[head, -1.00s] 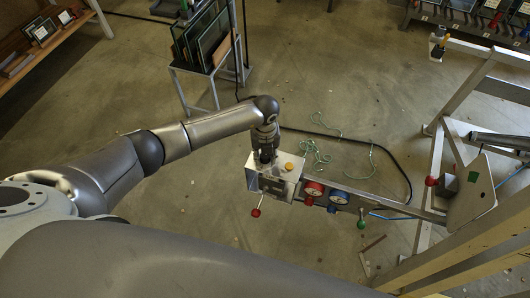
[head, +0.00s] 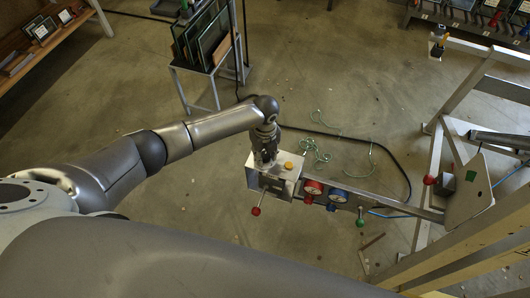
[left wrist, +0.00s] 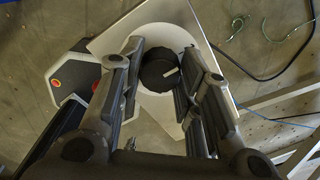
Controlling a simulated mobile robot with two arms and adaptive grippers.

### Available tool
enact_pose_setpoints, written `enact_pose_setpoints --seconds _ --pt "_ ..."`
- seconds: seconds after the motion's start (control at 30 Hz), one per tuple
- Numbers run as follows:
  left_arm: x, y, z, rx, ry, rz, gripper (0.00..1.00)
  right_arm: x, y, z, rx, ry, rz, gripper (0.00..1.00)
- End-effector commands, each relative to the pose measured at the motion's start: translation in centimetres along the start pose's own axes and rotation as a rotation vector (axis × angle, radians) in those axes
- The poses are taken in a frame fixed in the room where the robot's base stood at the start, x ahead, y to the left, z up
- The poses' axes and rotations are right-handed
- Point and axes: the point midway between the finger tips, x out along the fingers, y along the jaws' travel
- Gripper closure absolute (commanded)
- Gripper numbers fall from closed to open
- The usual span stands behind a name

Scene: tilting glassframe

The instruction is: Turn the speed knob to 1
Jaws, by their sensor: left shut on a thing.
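The speed knob (left wrist: 160,72) is round and black with a white pointer line, on a pale round plate in the left wrist view. The pointer slants toward the upper right there. My left gripper (head: 265,162) comes down on top of the grey control box (head: 284,188) in the head view and hides the knob there. In the left wrist view, its two fingers stand on either side of the knob, shut on it. Any numbers around the knob are not readable. My right gripper is not in view.
A yellow button (head: 289,166) sits beside my gripper on the box. A red-ball lever (head: 256,211) hangs in front. Red (head: 313,187) and blue (head: 337,196) gauges line the rail to the right. A rack of glass panes (head: 205,40) stands behind. Open floor lies left.

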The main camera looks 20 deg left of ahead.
Motion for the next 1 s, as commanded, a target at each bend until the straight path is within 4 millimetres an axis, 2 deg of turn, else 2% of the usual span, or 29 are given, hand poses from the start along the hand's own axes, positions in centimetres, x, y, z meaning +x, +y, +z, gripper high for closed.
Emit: enact_pose_setpoints --seconds 0.1,0.13,0.3,0.67,0.87,1.0 --pt "0.0 0.0 0.1 -0.003 0.000 -0.001 0.92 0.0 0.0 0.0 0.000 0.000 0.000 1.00" --pt "0.0 0.0 0.1 -0.003 -0.001 -0.001 0.66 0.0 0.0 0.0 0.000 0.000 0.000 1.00" --pt "0.0 0.0 0.1 -0.002 0.000 -0.001 0.46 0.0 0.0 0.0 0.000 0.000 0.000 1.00" --pt "-0.4 0.0 0.1 0.000 0.000 -0.001 0.46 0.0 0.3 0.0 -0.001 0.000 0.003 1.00" --pt "-2.9 -0.1 0.1 0.001 -0.001 -0.005 0.46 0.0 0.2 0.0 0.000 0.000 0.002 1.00" --pt "-5.9 -0.1 0.2 0.001 -0.003 -0.006 0.46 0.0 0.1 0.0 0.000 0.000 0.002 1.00"
